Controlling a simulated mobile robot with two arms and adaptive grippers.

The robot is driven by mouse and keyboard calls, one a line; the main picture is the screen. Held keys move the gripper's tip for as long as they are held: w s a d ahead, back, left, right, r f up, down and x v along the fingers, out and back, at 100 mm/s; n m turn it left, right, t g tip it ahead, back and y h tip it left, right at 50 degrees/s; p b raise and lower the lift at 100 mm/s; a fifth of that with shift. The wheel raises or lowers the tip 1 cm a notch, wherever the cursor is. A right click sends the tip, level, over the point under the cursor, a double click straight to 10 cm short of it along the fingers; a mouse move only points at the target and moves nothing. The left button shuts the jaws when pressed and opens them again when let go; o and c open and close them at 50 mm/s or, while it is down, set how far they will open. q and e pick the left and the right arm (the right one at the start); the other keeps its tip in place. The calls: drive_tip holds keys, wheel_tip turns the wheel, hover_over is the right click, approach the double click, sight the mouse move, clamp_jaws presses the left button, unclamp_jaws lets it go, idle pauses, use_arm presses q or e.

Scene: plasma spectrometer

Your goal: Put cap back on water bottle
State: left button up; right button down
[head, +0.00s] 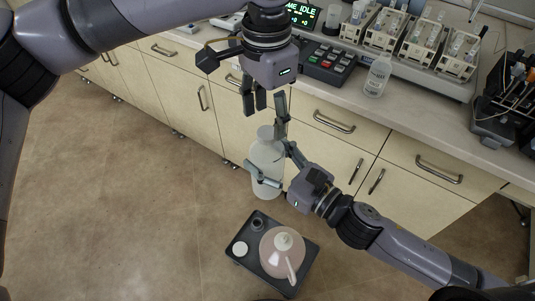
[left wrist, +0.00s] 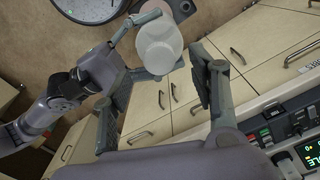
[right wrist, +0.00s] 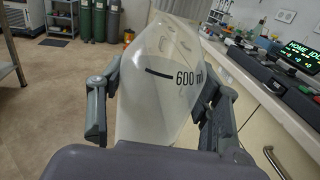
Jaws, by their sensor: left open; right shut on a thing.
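A large translucent white bottle (head: 265,155) is held roughly upright in front of the drawers in the head view. My right gripper (head: 272,166) is shut around its body. The right wrist view shows the bottle (right wrist: 160,85), with a "600 m…" mark, between the fingers. My left gripper (head: 265,103) is open and empty just above the bottle's top. In the left wrist view the pale bottle top (left wrist: 160,42) lies beyond my open fingers (left wrist: 165,85), apart from them. I cannot tell whether a cap sits on it. A small white disc (head: 240,248), possibly the cap, lies on the dark tray (head: 303,237).
The counter (head: 410,107) carries a keypad device (head: 328,68), a small clear bottle (head: 378,75) and racks (head: 455,55). The floor at left is clear.

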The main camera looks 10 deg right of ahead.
use_arm(q)
wheel_tip(320, 180, up, 9)
drive_tip(key=shift+f, duration=0.2)
drive_tip(key=shift+f, duration=0.1)
